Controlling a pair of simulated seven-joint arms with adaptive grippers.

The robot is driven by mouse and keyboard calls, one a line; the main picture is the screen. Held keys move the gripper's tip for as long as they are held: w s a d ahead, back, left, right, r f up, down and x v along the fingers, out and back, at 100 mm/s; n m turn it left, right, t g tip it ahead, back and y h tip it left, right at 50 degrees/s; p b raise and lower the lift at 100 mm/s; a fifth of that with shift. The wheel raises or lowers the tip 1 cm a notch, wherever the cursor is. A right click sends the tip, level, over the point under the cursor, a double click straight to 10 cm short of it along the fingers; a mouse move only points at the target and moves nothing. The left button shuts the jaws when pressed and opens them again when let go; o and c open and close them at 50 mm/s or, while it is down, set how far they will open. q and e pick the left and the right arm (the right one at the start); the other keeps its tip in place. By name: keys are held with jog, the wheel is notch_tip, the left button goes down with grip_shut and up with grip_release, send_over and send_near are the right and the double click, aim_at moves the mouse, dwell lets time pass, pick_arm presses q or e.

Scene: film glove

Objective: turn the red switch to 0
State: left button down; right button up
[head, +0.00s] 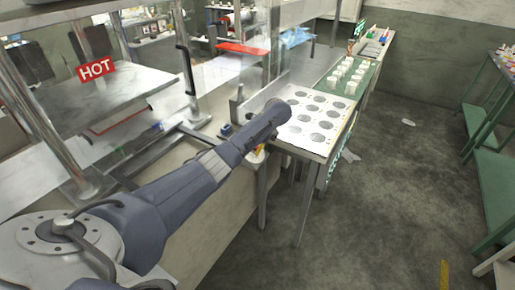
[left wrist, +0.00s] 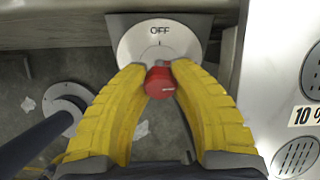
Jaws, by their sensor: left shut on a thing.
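The red switch (left wrist: 160,82) shows in the left wrist view, in front of a round pale dial plate (left wrist: 128,50) marked OFF at the top with a short line below it. My left gripper (left wrist: 160,78) has its two yellow fingers closed on either side of the red switch, touching it. In the head view my left gripper (head: 258,152) shows only as a bit of yellow beside the bench edge, mostly covered by my arm. The switch is hidden there. A 0 mark cannot be made out. My right gripper is not in view.
A white panel with round grey discs (head: 318,125) lies right of my left wrist. Beyond it is a green tray (head: 350,80) with several white blocks. A HOT sign (head: 96,69) hangs at the left. Clear floor (head: 400,180) lies to the right.

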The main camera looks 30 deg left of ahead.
pick_arm(q)
jog(key=n, duration=0.3)
jog(key=n+t, duration=0.1)
jog(key=n, duration=0.4)
jog(key=shift+d, duration=0.1)
jog(key=n, duration=0.4)
jog(key=shift+s+y, duration=0.1)
jog(key=shift+y, duration=0.3)
jog(key=shift+n+y, duration=0.3)
jog(key=shift+n, duration=1.8)
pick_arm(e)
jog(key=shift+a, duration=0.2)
